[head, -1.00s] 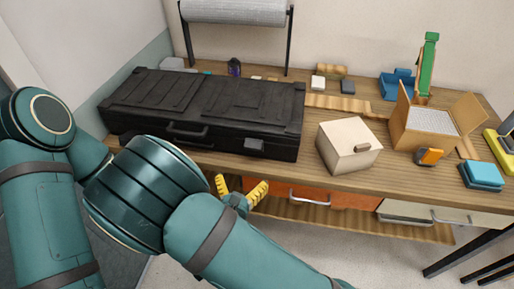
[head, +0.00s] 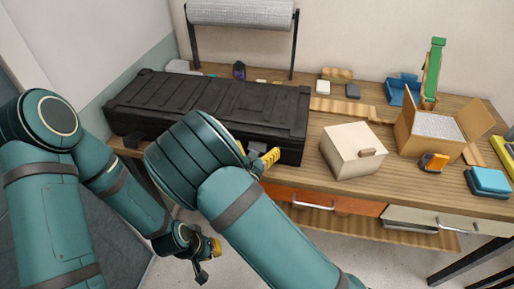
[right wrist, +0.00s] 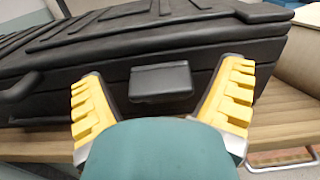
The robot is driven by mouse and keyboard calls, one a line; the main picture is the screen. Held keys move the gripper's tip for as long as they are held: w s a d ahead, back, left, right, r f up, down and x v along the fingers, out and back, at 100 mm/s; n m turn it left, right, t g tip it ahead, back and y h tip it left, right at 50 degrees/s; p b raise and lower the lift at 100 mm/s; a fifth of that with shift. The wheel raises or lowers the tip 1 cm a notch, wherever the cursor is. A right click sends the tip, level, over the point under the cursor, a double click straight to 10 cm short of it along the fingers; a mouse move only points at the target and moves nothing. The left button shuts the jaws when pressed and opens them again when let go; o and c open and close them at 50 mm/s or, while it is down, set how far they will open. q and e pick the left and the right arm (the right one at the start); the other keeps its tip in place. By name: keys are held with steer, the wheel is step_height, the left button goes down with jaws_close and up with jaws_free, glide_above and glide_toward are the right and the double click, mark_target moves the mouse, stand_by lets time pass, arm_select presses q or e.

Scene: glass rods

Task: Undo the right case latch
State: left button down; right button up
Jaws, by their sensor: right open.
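The black case (head: 215,97) lies on the wooden workbench, lid down. Its right latch (right wrist: 160,83) is a small dark block on the front face, flat against it in the right wrist view. My right gripper (head: 258,158) is at the case's front, with its yellow fingers open. In the right wrist view the gripper (right wrist: 166,76) has one finger on each side of the latch, with gaps on both sides.
A cream box (head: 350,148) stands just right of the case. An open cardboard box (head: 428,135) and blue blocks (head: 488,181) are farther right. An orange drawer (head: 320,199) sits below the bench edge. A wrap roll (head: 240,12) stands behind.

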steer(key=c, duration=1.3)
steer(key=shift+c, duration=0.2)
